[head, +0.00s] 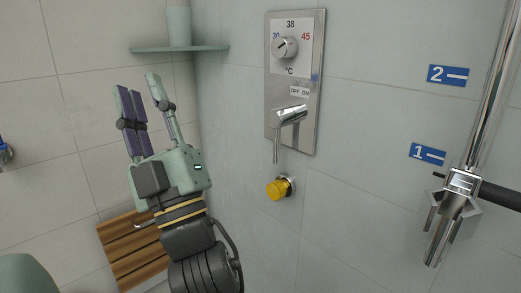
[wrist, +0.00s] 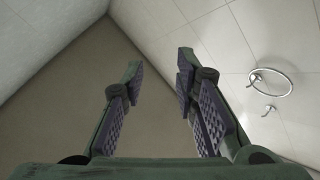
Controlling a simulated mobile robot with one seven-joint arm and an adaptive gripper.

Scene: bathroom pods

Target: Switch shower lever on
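The shower lever (head: 276,145) is a chrome handle on a steel wall panel (head: 309,75), below a small OFF/ON label (head: 299,91). Its thin handle hangs down, on the left under OFF. My gripper (head: 137,84) is to the left of the panel in the head view, pointing up, apart from the lever. Its two fingers are spread, with nothing between them.
A temperature knob (head: 284,47) sits above the lever and a yellow button (head: 277,189) below it. A shelf (head: 180,49) with a cup (head: 179,26) is behind my gripper. A wooden slatted seat (head: 130,253) is low left. A shower rail (head: 493,90) stands right.

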